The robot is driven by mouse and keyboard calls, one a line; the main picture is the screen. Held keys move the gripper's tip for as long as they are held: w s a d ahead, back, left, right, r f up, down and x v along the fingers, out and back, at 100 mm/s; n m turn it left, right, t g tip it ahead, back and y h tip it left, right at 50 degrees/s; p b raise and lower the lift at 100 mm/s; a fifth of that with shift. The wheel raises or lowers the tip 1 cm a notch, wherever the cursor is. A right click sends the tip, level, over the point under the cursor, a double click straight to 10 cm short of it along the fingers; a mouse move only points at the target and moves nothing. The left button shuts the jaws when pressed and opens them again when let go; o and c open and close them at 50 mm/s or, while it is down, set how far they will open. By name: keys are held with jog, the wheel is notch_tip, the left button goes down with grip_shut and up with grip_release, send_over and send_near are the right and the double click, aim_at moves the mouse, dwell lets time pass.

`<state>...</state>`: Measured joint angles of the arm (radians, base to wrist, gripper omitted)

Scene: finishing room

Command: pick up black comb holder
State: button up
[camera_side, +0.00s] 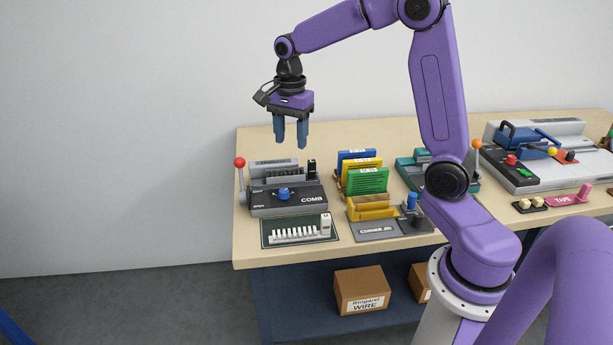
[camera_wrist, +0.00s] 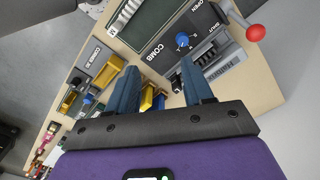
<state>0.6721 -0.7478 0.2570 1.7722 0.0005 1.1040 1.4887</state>
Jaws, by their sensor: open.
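My gripper (camera_side: 291,144) is open and empty, pointing down, high above the left end of the table. In the wrist view its two blue fingers (camera_wrist: 158,66) stand apart with nothing between them. Below it is a black and grey machine marked COMB (camera_side: 312,199), with a blue knob and a red-balled lever; it also shows in the wrist view (camera_wrist: 165,48). A small black upright block (camera_side: 311,166) stands at this machine's back right corner. A dark green mat (camera_side: 267,242) with a white comb-like row lies in front. I cannot tell for certain which black part is the comb holder.
Right of the machine stand blue, yellow and green upright folders (camera_side: 367,181) and a yellow and grey corner jig (camera_side: 376,232). A teal machine (camera_side: 406,172) and a large grey machine (camera_side: 519,177) stand farther right. The red-balled lever (camera_side: 239,163) sticks up at the left.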

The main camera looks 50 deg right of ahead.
aim_at(310, 161)
jog(key=w+d+f+m, duration=0.1)
jog(key=w+d+m, duration=0.1)
jog(key=d+m, duration=0.4)
jog(key=w+d+m, duration=0.3)
jog(key=d+m, duration=0.2)
jog(key=d, duration=0.3)
jog(key=f, duration=1.7)
jog(key=shift+s+d+f, duration=0.1)
jog(key=shift+d+f, duration=0.1)
jog(key=shift+f, duration=0.05)
grip_shut()
